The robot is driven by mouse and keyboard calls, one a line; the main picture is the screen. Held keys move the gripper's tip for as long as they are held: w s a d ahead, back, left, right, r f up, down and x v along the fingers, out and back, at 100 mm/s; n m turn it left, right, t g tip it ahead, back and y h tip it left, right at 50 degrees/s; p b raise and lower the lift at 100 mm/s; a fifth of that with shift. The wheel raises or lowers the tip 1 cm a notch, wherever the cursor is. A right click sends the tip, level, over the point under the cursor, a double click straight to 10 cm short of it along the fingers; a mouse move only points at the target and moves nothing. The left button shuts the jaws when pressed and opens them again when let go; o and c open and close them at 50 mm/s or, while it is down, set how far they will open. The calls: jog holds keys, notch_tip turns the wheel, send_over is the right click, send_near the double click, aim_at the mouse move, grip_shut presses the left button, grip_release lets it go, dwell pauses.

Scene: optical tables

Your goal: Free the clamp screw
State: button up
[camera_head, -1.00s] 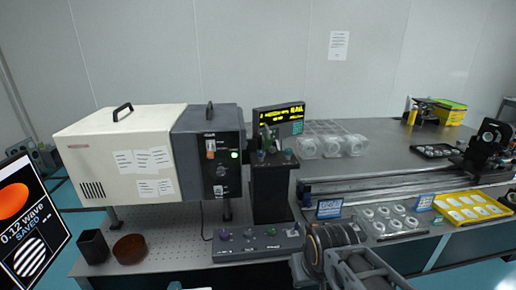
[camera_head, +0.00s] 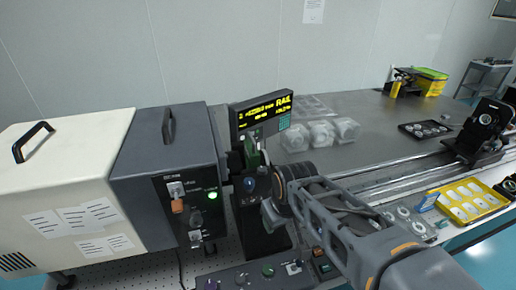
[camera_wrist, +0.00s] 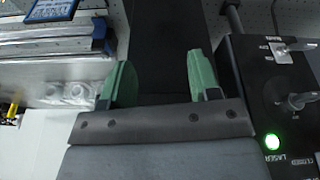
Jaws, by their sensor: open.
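My gripper (camera_wrist: 160,82) shows in the wrist view with two green fingers spread apart and nothing visible held between them. A plain dark surface (camera_wrist: 158,35) lies beyond the gap. In the head view the arm's end is partly hidden, and a green piece (camera_head: 253,152) shows beside the display; I cannot tell whether it is a fingertip. I cannot tell whether this knob is the clamp screw, and no other screw is clearly visible.
The laser unit (camera_head: 165,155) with its switches and green light is close at left; its panel (camera_wrist: 275,100) is right of the fingers. A display (camera_head: 264,114) stands behind the stand. Clear plastic parts (camera_head: 322,132) and a yellow tray (camera_head: 468,200) lie to the right.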

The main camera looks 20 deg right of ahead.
aim_at(262, 169)
jog(key=w+r+n, duration=0.2)
jog(key=r+n, duration=0.1)
jog(key=w+r+n, duration=0.3)
jog(key=n, duration=0.1)
jog(key=w+r+n+g, duration=0.1)
jog(key=w+r+n, duration=0.1)
jog(key=r+n, duration=0.1)
jog(key=shift+w+r+p, duration=0.2)
jog(key=shift+r+p, duration=0.15)
jog(key=shift+r, duration=0.05)
jog(key=w+r+n+g+p, duration=0.2)
jog(key=w+r+n, duration=0.55)
jog(key=n, duration=0.75)
jog(key=f, duration=1.3)
jog(key=shift+w+d+p, duration=0.1)
jog(key=shift+w+p, duration=0.25)
jog(key=c, duration=0.9)
